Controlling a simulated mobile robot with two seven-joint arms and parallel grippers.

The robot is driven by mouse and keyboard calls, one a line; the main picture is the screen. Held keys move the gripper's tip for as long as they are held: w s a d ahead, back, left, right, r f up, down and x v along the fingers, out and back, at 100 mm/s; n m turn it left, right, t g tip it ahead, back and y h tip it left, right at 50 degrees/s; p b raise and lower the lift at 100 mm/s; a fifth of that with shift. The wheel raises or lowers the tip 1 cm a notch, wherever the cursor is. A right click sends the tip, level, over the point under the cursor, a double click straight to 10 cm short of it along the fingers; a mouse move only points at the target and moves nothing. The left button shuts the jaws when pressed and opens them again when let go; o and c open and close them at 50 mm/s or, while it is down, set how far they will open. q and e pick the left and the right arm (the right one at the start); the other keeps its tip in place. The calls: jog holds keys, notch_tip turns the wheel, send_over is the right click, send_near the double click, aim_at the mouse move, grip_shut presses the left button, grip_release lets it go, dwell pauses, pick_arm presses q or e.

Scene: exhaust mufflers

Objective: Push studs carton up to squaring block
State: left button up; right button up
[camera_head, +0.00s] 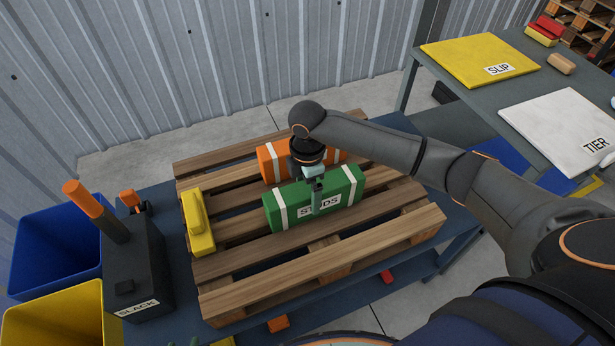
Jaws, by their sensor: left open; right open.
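The green studs carton (345,188), with white straps and a label reading STUDS, lies on the wooden pallet (325,269). A yellow block (198,226) with a raised grip, apparently the squaring block, sits near the pallet's left edge. A clear gap of bare slats separates the two. My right gripper (316,200) points down at the middle of the green carton, its finger in front of the top and label. Contact cannot be told, and the finger hides part of the label. My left gripper is not in view.
An orange carton (267,165) lies just behind the green one. The dark SLACK box (137,270) with an orange-topped post stands left of the pallet. Blue (55,250) and yellow bins (55,318) are further left. A side table at right holds SLIP (480,58) and TIER boards (565,120).

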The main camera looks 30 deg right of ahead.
notch_tip(320, 180, down, 6)
jog(key=shift+f+b, duration=0.1)
jog(key=shift+b, duration=0.25)
grip_shut()
dwell(0.8)
